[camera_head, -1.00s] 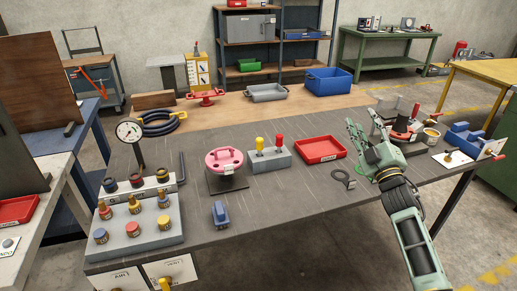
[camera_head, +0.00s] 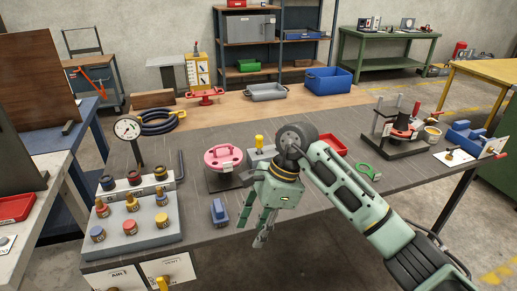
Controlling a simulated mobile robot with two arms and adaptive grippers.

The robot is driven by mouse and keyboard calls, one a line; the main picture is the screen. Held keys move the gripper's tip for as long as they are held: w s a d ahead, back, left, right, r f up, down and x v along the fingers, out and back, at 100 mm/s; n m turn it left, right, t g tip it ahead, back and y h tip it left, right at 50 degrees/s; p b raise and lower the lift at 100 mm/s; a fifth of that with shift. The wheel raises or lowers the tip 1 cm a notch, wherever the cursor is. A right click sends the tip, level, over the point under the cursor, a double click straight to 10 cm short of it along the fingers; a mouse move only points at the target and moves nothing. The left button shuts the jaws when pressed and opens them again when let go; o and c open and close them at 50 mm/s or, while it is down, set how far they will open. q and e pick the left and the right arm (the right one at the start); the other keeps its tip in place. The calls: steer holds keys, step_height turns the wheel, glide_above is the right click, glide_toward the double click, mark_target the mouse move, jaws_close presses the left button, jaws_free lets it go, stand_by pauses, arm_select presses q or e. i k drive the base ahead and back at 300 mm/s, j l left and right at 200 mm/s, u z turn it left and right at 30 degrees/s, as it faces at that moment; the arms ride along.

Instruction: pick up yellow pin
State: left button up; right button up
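The yellow pin (camera_head: 259,141) stands upright in the grey block (camera_head: 256,155) near the middle of the bench. Its yellow head shows clearly. My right arm comes in from the right and covers the right part of the block; the red pin is hidden behind it. My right gripper (camera_head: 251,234) hangs in front of the block, nearer to me than the pin, with its fingers pointing down toward the bench's front edge. Its fingers are apart and nothing shows between them. It does not touch the yellow pin in this view. My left gripper is not in view.
The pink flanged spool (camera_head: 223,157) stands just left of the block, and a blue piece (camera_head: 219,212) lies left of my gripper. A stepped rack (camera_head: 134,233) with coloured knobs fills the front left. A red tray (camera_head: 327,143) is partly hidden behind my arm.

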mark_target(258, 138)
steer(key=i, duration=1.5)
